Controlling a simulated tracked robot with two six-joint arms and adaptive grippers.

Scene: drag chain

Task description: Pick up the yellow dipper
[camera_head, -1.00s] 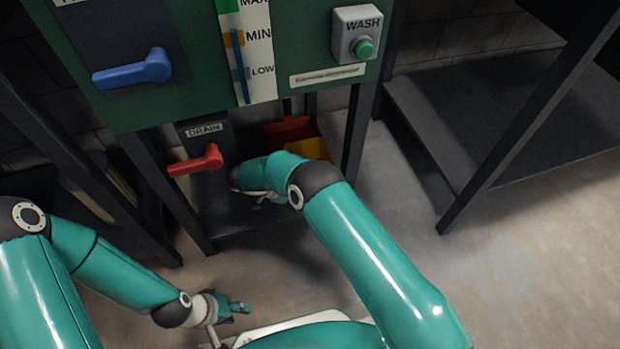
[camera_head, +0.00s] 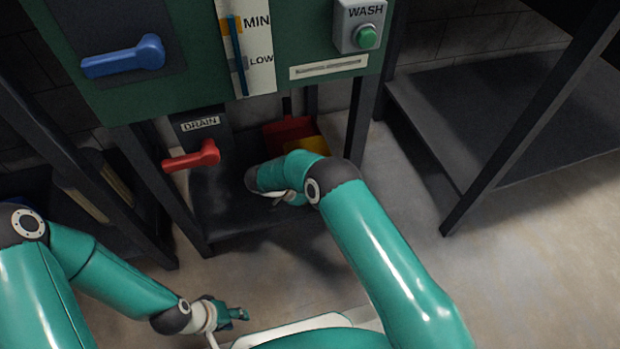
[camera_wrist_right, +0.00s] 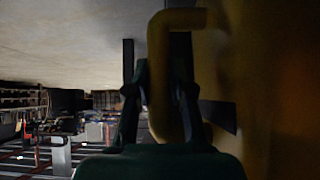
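The yellow dipper (camera_wrist_right: 255,85) fills the right side of the right wrist view, close and blurred. Its bent handle (camera_wrist_right: 160,70) runs down between the two fingers of my right gripper (camera_wrist_right: 160,75). The fingers stand on either side of the handle; contact is too dark to judge. In the head view a yellow patch (camera_head: 306,145) shows under the machine, just behind my right forearm, which hides most of it and the right fingers. My left gripper (camera_head: 238,314) hangs low over the floor, away from the dipper; its finger gap is too small to judge.
A red object (camera_head: 287,132) stands behind the yellow patch. Clear floor (camera_head: 405,215) lies to the right, beside a dark platform (camera_head: 480,105).

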